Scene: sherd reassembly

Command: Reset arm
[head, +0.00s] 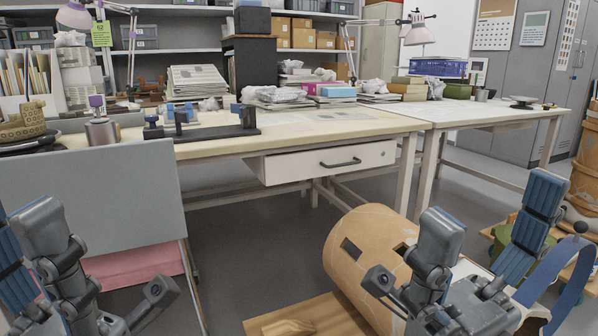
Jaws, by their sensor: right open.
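My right gripper (465,245) is at the lower right, its blue-padded and grey fingers spread apart, with nothing seen between them. It appears in front of a large tan rounded vessel (350,240) with dark square openings, hiding part of it; I cannot tell whether they touch. My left gripper (95,255) is at the lower left, in front of a grey panel (110,195). It is partly cut off by the frame edge, and its grip is unclear.
A long worktable (330,128) with a drawer (330,162) stands ahead, bearing a dark fixture (215,132), papers and boxes. A wooden board (320,310) lies low in front, with a tan piece (288,327) on it.

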